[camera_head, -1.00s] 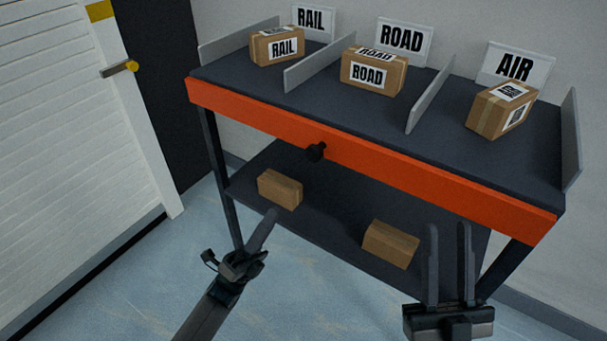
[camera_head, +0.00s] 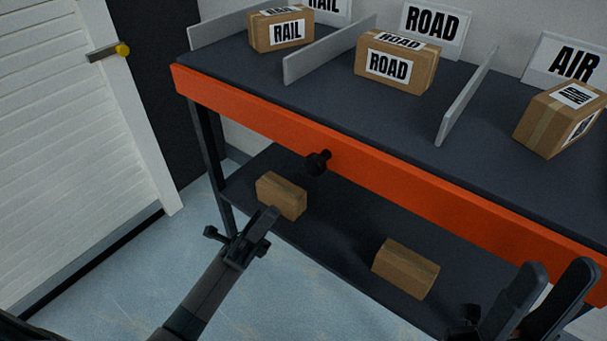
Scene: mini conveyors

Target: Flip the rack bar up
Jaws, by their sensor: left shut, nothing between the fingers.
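The orange bar (camera_head: 262,117) runs along the front edge of the rack's dark top. It hangs with its broad face to the front and has a black knob (camera_head: 317,163) near the middle of its lower edge. My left gripper (camera_head: 271,213) is shut and empty, below and left of the knob and apart from the bar. It overlaps the view of the lower shelf's left box. My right gripper (camera_head: 556,265) is at the lower right, its two fingers apart with nothing between them. Its fingertips overlap the view of the bar's right part; I cannot tell the distance.
Boxes marked RAIL (camera_head: 283,32) and ROAD (camera_head: 397,65), and another by the AIR sign (camera_head: 560,62), stand on top between grey dividers (camera_head: 466,97). Two plain boxes (camera_head: 282,194) (camera_head: 405,270) lie on the lower shelf. A white door (camera_head: 70,120) is left; floor before it is clear.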

